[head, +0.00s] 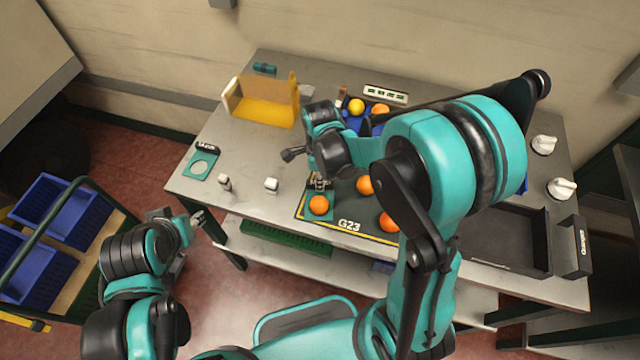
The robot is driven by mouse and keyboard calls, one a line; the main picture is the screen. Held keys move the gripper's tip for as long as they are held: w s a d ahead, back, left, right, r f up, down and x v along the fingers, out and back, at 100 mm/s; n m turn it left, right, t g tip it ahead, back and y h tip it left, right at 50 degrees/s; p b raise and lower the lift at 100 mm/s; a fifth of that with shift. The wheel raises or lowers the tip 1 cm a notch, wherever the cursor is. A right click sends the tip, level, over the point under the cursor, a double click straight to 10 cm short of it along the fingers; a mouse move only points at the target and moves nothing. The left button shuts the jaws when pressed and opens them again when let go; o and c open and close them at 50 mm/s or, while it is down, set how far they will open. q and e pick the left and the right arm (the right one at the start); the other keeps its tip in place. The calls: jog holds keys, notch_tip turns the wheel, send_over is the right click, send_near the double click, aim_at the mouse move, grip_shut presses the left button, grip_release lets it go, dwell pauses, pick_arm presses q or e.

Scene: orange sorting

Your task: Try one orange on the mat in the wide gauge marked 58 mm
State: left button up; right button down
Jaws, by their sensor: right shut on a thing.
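My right gripper (318,184) points down at the mat's left side and is shut on the dark upright tab of a teal gauge (312,216). The tab's marking is too small and covered to read. An orange (319,205) shows at the middle of this gauge, but I cannot tell if it passes through the hole. The dark, yellow-edged mat (371,236) is marked G23. Two more oranges, (365,185) and (389,221), lie on it, partly near my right arm. My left gripper (199,217) is empty, off the table's front left edge; its jaws are unclear.
Another teal gauge (187,172) with a dark label stands at the table's left. Small white pieces (271,185) stand in front. A yellow open box (265,110) is behind. A blue crate (352,123) holds fruit at the back. A dark tray (500,262) lies right.

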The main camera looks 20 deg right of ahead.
jog(key=shift+r, duration=0.2)
jog(key=shift+r+p, duration=2.9)
jog(key=shift+r, duration=0.85)
